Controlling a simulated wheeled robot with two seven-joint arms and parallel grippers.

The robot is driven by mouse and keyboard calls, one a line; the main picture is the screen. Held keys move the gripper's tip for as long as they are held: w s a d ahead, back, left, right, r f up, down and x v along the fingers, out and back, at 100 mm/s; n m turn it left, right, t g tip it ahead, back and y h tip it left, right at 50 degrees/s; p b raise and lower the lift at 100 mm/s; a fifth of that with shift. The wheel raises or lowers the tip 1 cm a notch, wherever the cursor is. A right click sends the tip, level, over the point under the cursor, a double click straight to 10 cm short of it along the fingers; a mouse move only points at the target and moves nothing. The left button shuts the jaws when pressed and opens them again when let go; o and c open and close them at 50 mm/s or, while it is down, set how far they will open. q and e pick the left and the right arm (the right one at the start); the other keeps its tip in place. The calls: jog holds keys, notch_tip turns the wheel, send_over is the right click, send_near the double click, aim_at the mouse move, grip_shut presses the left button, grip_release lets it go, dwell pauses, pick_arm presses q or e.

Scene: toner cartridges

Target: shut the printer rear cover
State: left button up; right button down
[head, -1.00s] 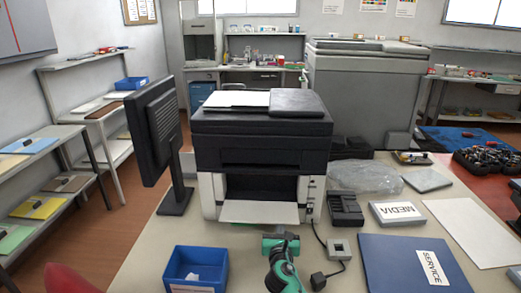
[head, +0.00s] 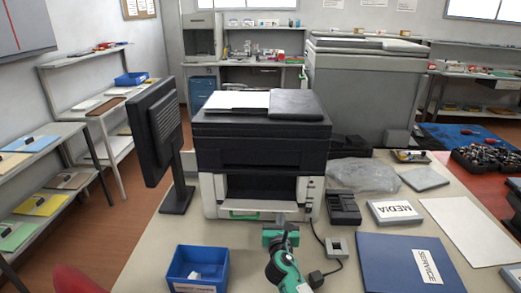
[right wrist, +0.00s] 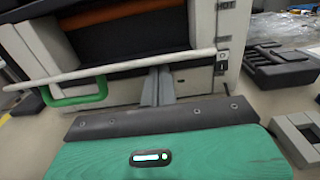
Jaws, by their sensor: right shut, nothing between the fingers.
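The printer (head: 262,150) stands on the table with its dark cavity facing me. Its white cover (head: 262,205) is part-way open at the bottom of the cavity, seen nearly edge-on, with a green handle (head: 243,214) on its left. In the right wrist view the cover's edge (right wrist: 120,67) crosses as a pale bar, with the green handle (right wrist: 75,96) at left. My right gripper (head: 280,222) is shut and empty at the right part of the cover. Its grey fingers (right wrist: 157,85) reach up to the bar from below; contact is hard to tell. My left gripper is out of view.
A blue bin (head: 197,268) stands front left and a monitor (head: 158,128) left of the printer. A black device (head: 343,208), a small grey box with a cable (head: 337,246), and a blue SERVICE folder (head: 405,262) lie to the right.

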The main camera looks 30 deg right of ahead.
aim_at(281, 207)
jog(key=shift+r, duration=0.1)
jog(key=shift+w+d+r+p, duration=0.15)
jog(key=shift+w+r+p, duration=0.1)
jog(key=shift+r+p, duration=0.3)
jog(key=shift+w+d+r+p, duration=0.15)
jog(key=shift+w+r+p, duration=0.05)
jog(key=shift+r+p, duration=0.3)
jog(key=shift+w, duration=0.1)
jog(key=shift+w+d+r+p, duration=0.45)
jog(key=shift+w+r+p, duration=0.25)
jog(key=shift+r+p, duration=0.2)
jog(key=shift+w, duration=0.1)
jog(key=shift+d, duration=0.1)
